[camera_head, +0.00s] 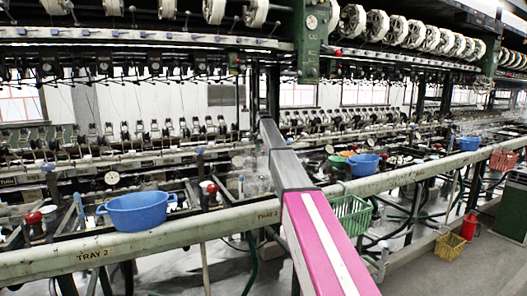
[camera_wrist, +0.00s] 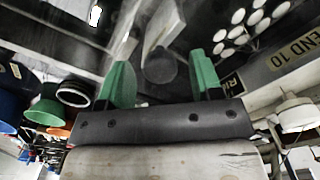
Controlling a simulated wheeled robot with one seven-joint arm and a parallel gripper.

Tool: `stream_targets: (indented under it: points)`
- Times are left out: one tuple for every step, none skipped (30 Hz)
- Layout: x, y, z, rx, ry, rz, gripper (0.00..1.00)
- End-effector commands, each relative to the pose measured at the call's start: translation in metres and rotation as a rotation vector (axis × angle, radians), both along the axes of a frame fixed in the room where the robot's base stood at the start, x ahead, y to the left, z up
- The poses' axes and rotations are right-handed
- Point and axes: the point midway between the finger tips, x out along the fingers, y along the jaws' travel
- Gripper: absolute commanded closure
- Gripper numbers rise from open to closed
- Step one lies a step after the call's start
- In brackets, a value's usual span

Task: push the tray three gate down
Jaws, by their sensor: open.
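A "TRAY 3" label (camera_head: 268,214) is on the pale rail beside my arm in the head view. I cannot pick out the tray three gate for certain. In the wrist view, my gripper (camera_wrist: 161,78) has its two green fingers spread apart, with nothing held. A dark round end (camera_wrist: 160,66) and a grey flat bar (camera_wrist: 163,25) show beyond and between the fingertips. I cannot tell whether the fingers touch them. In the head view my pink and grey arm reaches in over the rail, and my gripper is hidden from sight.
A blue basin (camera_head: 138,211) sits on the pale rail (camera_head: 60,262) at left, near a "TRAY 2" label. A green basket (camera_head: 350,214) hangs right of my arm. An "END 10" sign (camera_wrist: 295,48) and several white discs (camera_wrist: 238,25) show in the wrist view.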

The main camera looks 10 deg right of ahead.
Motion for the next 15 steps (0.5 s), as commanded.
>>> stream_targets:
  points:
    - [0.000, 0.000, 0.000, 0.000, 0.000, 0.000, 0.41]
    - [0.000, 0.000, 0.000, 0.000, 0.000, 0.000, 0.41]
    - [0.000, 0.000, 0.000, 0.000, 0.000, 0.000, 0.47]
    - [0.000, 0.000, 0.000, 0.000, 0.000, 0.000, 0.57]
    - [0.000, 0.000, 0.000, 0.000, 0.000, 0.000, 0.67]
    - [0.000, 0.000, 0.000, 0.000, 0.000, 0.000, 0.80]
    - [0.000, 0.000, 0.000, 0.000, 0.000, 0.000, 0.89]
    - [0.000, 0.000, 0.000, 0.000, 0.000, 0.000, 0.99]
    - [0.000, 0.000, 0.000, 0.000, 0.000, 0.000, 1.00]
    - [0.000, 0.000, 0.000, 0.000, 0.000, 0.000, 1.00]
    - [0.000, 0.000, 0.000, 0.000, 0.000, 0.000, 1.00]
    - [0.000, 0.000, -0.001, 0.000, 0.000, 0.000, 1.00]
    - [0.000, 0.000, -0.003, 0.000, 0.000, 0.000, 1.00]
    - [0.000, 0.000, -0.005, 0.000, 0.000, 0.000, 1.00]
    - [0.000, 0.000, -0.010, 0.000, 0.001, 0.000, 1.00]
